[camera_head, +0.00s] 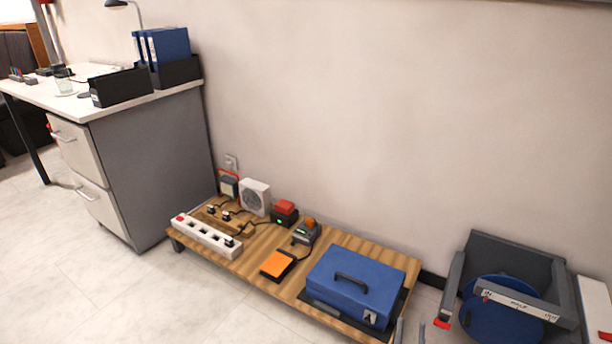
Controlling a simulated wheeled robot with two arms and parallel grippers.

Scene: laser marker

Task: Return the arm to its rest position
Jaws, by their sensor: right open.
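My right gripper (410,333) shows only as two grey fingertips at the bottom edge, just right of the low wooden platform. The fingers are apart, with nothing visible between them. The rest of my right arm is out of frame. My left gripper is not in view. A blue case (351,286) with a black handle and a warning label stands at the platform's right end, left of the fingertips. I cannot tell how far apart they are in depth.
The wooden platform (262,241) also holds a white power strip (206,236), an orange pedal (277,264), a red-topped box (285,212) and a white fan (255,197). A grey frame with a blue round part (502,308) stands right. A desk (150,165) stands left. Floor at front left is clear.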

